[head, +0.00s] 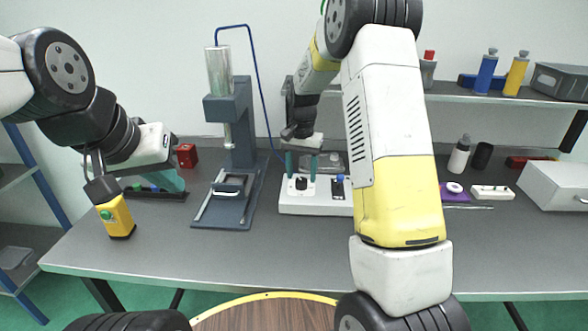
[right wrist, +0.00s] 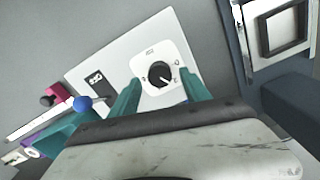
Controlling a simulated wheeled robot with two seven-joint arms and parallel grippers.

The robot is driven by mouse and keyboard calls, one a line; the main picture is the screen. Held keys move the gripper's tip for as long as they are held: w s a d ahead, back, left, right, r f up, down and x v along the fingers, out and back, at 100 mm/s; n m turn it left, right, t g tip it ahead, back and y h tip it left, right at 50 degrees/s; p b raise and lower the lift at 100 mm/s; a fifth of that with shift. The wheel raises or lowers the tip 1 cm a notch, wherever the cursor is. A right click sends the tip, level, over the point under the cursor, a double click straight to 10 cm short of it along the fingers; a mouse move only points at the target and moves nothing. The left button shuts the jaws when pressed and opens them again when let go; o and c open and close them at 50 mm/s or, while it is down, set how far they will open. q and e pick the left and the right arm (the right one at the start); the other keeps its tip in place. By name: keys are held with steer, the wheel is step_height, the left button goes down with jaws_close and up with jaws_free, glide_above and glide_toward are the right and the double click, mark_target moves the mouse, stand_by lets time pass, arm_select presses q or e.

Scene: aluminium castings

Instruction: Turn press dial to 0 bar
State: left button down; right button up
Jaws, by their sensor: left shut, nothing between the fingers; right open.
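The press dial is a round black knob on a white square plate; it shows in the right wrist view (right wrist: 160,74) and in the head view (head: 301,184). It sits on a white control box (head: 290,207) beside the blue-grey press (head: 241,125). A light mark on the knob points to the lower right in the right wrist view; the scale marks are too small to read. My right gripper (head: 301,166) is open, with its teal fingers either side of the knob; I cannot tell whether they touch it. My left gripper (head: 176,181) is shut and empty at the table's left.
The control box also carries a black switch (right wrist: 97,80) and a blue knob (right wrist: 83,103). A red block (head: 187,155) stands behind my left gripper. The front middle of the table is clear.

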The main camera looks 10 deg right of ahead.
steer(key=shift+f, duration=0.85)
jaws_close()
steer(key=n, duration=0.5)
steer(key=shift+n, duration=0.3)
steer(key=n, duration=0.6)
stand_by(0.4)
